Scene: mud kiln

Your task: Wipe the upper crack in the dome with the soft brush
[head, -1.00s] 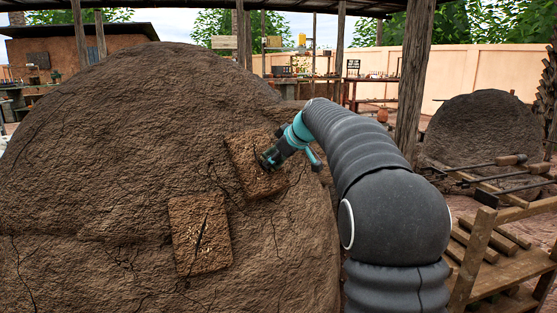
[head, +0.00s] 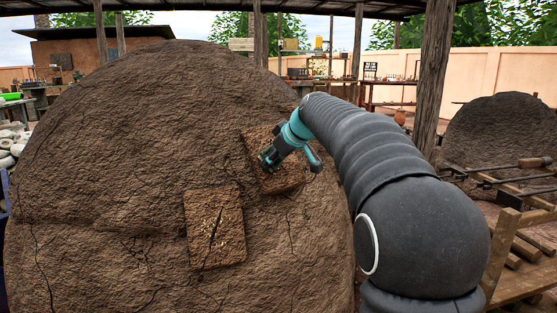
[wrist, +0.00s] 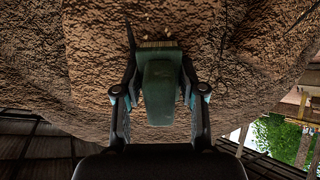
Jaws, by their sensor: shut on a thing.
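The big brown mud dome (head: 110,170) fills the left and middle of the head view. A rough square patch (head: 288,181) lies high on its right side, largely covered by my gripper (head: 266,158); the upper crack cannot be made out there. A lower patch (head: 230,250) shows a dark slanting crack (head: 215,225). My gripper is shut on the soft brush, a dark green block (wrist: 158,88) with pale bristles (wrist: 158,44) pointing at the dome in the wrist view. The bristles are at or very close to the patch surface; contact is unclear. A dark narrow line shows left of them.
A wooden rack (head: 520,250) with long-handled tools stands at the right, and a smaller mud dome (head: 505,130) behind it. A wooden post (head: 432,85) rises beyond my arm. Shelves and tables stand at the back.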

